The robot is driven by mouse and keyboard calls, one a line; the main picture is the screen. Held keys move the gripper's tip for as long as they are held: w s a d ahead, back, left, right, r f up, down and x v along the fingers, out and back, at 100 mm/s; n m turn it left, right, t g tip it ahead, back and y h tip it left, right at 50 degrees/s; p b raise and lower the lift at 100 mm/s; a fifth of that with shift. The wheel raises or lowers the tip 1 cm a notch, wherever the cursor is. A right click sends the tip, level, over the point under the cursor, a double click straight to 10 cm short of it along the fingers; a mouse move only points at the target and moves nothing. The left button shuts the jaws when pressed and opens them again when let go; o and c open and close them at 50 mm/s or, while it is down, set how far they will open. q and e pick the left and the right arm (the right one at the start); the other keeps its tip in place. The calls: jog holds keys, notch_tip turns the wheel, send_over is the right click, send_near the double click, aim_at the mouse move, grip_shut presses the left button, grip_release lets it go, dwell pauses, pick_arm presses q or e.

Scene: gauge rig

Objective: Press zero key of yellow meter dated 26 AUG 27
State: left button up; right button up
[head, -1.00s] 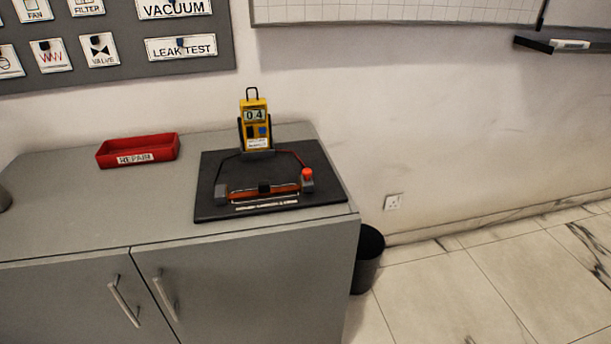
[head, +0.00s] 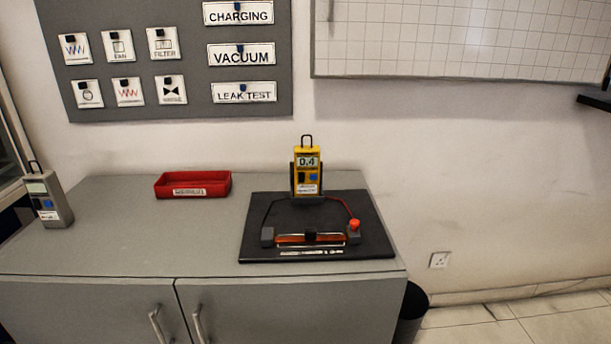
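A yellow meter (head: 307,166) stands upright in a dark holder at the back of a black board on the grey cabinet. Its display reads 0.4. Below the display are a dark key and a blue key (head: 313,177); their markings are too small to read. A white label (head: 307,189) sits at its lower front, and its date is not legible from here. A grey meter (head: 48,198) with a blue key stands at the cabinet's left end. Neither of my grippers is in view.
The black board (head: 262,209) carries a rig with an orange-red tube and a red knob (head: 355,224). A red tray (head: 192,186) marked REPAIR lies left of it. The front left of the cabinet top (head: 130,245) is clear. A dark bin (head: 411,312) stands at right.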

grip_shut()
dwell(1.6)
